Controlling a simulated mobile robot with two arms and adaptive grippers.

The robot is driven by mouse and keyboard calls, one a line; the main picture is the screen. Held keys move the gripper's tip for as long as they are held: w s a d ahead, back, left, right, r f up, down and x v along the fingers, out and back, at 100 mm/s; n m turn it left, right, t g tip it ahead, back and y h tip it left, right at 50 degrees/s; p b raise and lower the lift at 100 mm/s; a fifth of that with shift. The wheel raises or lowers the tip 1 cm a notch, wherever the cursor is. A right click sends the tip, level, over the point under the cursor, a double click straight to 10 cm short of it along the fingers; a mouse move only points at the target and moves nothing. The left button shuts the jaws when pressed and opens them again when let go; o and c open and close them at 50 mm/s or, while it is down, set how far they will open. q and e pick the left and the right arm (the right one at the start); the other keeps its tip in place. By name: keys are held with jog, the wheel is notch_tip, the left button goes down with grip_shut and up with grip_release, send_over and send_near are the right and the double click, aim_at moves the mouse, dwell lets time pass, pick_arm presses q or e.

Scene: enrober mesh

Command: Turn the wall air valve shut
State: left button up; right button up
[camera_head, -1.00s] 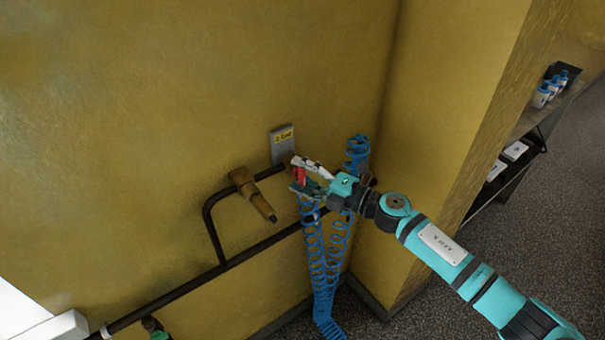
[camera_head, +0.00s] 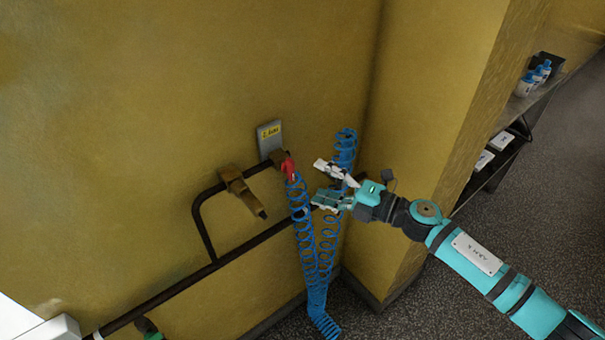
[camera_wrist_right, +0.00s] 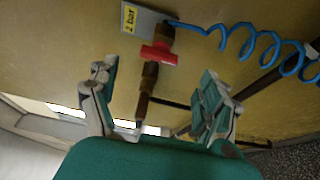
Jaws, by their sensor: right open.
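The air valve's red handle (camera_head: 288,167) sits on the pipe fitting at the wall, just below a grey plate (camera_head: 269,138) with a yellow label. In the right wrist view the red handle (camera_wrist_right: 158,55) lies across the brown pipe, ahead of and between the fingers, and the label reads "2 bar". My right gripper (camera_head: 322,182) is open and empty, to the right of the handle and apart from it. Its spread fingers also show in the right wrist view (camera_wrist_right: 158,98). My left gripper is not in view.
A blue coiled hose (camera_head: 305,225) hangs from the valve, with another coil rising close behind my right gripper. A brown pipe (camera_head: 170,293) with a brass-coloured fitting (camera_head: 242,190) runs along the wall. Shelves (camera_head: 500,150) with bottles stand beyond the corner at right.

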jog(key=v, duration=0.3)
jog(key=shift+s+d, duration=0.2)
jog(key=shift+d, duration=0.15)
jog(key=shift+f, duration=0.1)
jog(key=w+d+f+m+t+h, duration=0.15)
jog(key=d+f+m+h, duration=0.35)
jog(key=f, duration=0.5)
jog(key=w+d+f+m+t+h, duration=0.1)
jog(key=d+f+m+t+h, duration=0.15)
jog(key=d+f+m, duration=0.5)
jog(key=s+d+f+m+g+h, duration=0.1)
jog(key=s+f+m+h, duration=0.2)
jog(key=f, duration=0.7)
jog(key=s+d+f+m+g+h, duration=0.1)
jog(key=s+f+m+h, duration=0.15)
jog(key=s+f, duration=0.45)
jog(key=s+f+m+g, duration=0.3)
jog(key=s+f, duration=0.5)
jog(key=s, duration=0.5)
jog(key=s+f+m+g+h, duration=0.1)
jog(key=s+f+m+g, duration=0.2)
jog(key=s+f, duration=0.5)
jog(key=s+f+m+g+h, duration=0.1)
jog(key=s+f+m+g, duration=0.2)
jog(key=s+f, duration=0.5)
jog(key=s+a+g, duration=0.1)
jog(key=s, duration=1)
jog(key=shift+g, duration=0.3)
